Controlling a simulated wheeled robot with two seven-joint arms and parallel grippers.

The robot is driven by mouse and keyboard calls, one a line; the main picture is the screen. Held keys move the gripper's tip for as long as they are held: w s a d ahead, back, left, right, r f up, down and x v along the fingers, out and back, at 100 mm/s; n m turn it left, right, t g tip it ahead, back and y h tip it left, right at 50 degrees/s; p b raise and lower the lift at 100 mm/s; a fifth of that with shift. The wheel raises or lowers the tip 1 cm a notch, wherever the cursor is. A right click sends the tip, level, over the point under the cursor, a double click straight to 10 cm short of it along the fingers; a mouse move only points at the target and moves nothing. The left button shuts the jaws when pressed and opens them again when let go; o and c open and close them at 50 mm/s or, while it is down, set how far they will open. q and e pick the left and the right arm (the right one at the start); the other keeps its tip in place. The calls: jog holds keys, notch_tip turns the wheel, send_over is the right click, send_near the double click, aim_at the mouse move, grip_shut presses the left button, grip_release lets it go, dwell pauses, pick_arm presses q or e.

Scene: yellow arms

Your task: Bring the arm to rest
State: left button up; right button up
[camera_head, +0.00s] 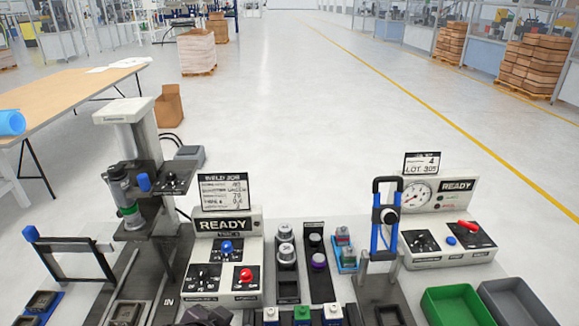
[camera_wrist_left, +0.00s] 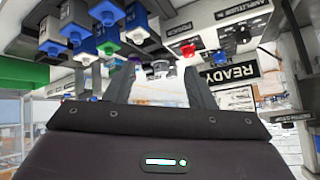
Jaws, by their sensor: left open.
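My left gripper (camera_wrist_left: 160,78) shows in the left wrist view with its two grey fingers apart and nothing between them. Its dark body fills the lower part of that view. In the head view only a dark shape shows at the bottom edge, left of centre, which may be part of this gripper. The fingers point toward the control boxes and small parts, which appear upside down in the wrist view. I cannot tell the exact gap to them. My right gripper is in neither view.
A welding press (camera_head: 130,130) stands at the left. A READY control box (camera_head: 226,250) is at centre and another box with a gauge (camera_head: 450,235) at right. Small coloured blocks (camera_head: 302,314) line the front edge. A blue-handled frame (camera_head: 385,220) stands upright near a green bin (camera_head: 458,305) and a grey bin (camera_head: 515,300).

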pick_arm(q)
jog(key=s+a+f+n+g+y, duration=0.1)
jog(key=s+a+f+n+g, duration=0.1)
jog(key=s+a+g, duration=0.3)
jog(key=s+a+f+n+y, duration=0.1)
jog(key=s+a+f+n, duration=0.15)
jog(key=s, duration=0.45)
notch_tip(320, 180, down, 31)
jog(key=s+g+b, duration=0.1)
jog(key=s+b, duration=0.1)
jog(key=b, duration=0.1)
jog(key=s+a+f+g+b, duration=0.1)
jog(key=s+a+f+b, duration=0.2)
jog(key=s+f, duration=1.7)
notch_tip(320, 180, down, 3)
jog(key=shift+a+r+g, duration=0.1)
jog(key=shift+a+g, duration=0.2)
jog(key=shift+a, duration=0.05)
